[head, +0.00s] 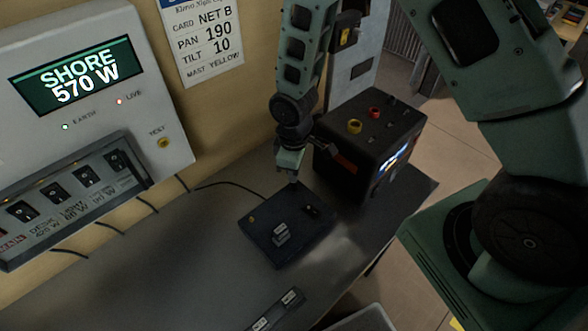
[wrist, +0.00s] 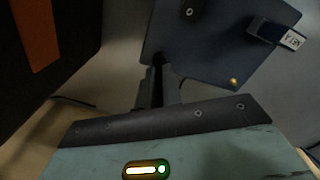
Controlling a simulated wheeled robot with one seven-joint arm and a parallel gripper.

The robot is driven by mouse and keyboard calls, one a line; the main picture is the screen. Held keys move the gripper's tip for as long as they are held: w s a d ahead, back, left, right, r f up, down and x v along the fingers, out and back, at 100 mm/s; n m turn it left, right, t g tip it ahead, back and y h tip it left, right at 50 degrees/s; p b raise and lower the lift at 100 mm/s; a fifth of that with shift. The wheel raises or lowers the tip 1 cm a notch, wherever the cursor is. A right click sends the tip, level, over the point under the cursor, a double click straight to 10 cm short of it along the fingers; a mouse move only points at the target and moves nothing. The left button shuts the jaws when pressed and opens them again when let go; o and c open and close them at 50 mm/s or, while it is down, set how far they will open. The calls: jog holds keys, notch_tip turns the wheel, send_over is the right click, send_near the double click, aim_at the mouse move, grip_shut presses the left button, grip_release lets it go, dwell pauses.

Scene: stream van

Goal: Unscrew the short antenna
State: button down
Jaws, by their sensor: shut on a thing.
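The dark radio plate (head: 268,222) lies on the grey bench, with a small brass stud (head: 251,218) near its left corner and a labelled block (head: 281,234) on top. My gripper (head: 293,181) reaches down to the plate's far edge. In the wrist view my gripper (wrist: 158,88) has its dark fingers close together at the plate's edge, shut on a slim dark stub that appears to be the short antenna. The stub is mostly hidden by the fingers, so its thread cannot be seen. The wrist view also shows the brass stud (wrist: 233,82) and a labelled plug (wrist: 275,33).
A black box (head: 365,150) with red and yellow knobs stands right beside my gripper. A wall panel (head: 95,90) reads SHORE 570 W above a row of switches (head: 65,200). A card (head: 205,40) hangs on the wall. The bench (head: 190,270) left of the plate is mostly clear.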

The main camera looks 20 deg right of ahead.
jog(key=shift+n, duration=0.3)
jog(key=shift+r+p, duration=0.9)
jog(key=shift+r, duration=0.2)
jog(key=shift+r+p, duration=1.2)
jog(key=shift+r, duration=0.3)
jog(key=shift+f, duration=0.1)
